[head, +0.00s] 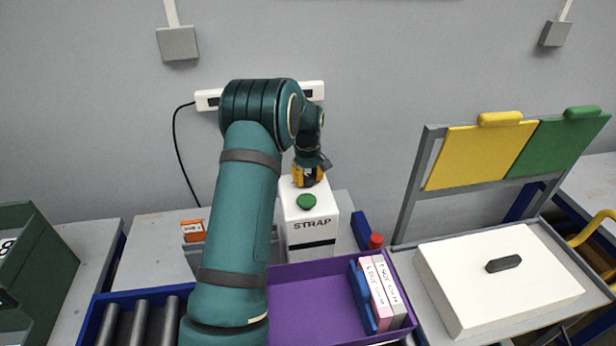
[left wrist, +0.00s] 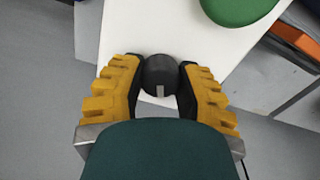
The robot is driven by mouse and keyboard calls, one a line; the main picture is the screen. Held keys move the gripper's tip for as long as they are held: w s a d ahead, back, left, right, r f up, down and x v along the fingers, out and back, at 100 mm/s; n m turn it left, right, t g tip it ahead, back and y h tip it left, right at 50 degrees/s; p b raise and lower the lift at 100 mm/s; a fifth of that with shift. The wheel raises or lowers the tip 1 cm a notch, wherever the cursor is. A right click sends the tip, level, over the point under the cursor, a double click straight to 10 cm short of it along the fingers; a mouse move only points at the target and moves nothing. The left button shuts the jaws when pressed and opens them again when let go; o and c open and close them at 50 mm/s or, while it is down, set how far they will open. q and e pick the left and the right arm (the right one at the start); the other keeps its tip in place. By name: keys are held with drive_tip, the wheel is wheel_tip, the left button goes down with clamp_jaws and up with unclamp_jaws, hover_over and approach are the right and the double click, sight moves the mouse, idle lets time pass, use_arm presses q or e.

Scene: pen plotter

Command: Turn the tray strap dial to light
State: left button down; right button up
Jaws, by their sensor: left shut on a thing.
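The white strap machine (head: 311,227) stands behind the purple tray (head: 300,287), with STRAP lettered on its front and a green button (head: 306,202) on top. My left gripper (head: 308,178) is over the back of its top, fingers down. In the left wrist view, the yellow fingers (left wrist: 159,88) are shut on the dark round dial (left wrist: 158,72), one on each side. A pale mark on the dial points toward the bottom of that view. The dial is hidden in the head view. The green button (left wrist: 240,8) also shows in the left wrist view. My right gripper is not in view.
Boxes stand at the right end of the purple tray, beside a blue piece (head: 362,296). A red knob (head: 376,241) is just behind them. A white lidded box (head: 470,290) and yellow and green panels (head: 480,155) are at right. Rollers (head: 140,318) lie at left.

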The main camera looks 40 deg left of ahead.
sight(307, 177)
use_arm(q)
drive_tip(key=shift+n, duration=1.5)
drive_tip(key=shift+p, duration=0.3)
drive_tip(key=c, duration=0.6)
unclamp_jaws()
drive_tip(key=shift+a, duration=0.1)
drive_tip(key=shift+o, duration=0.2)
drive_tip(key=shift+r, duration=0.1)
wheel_tip(307, 177, up, 12)
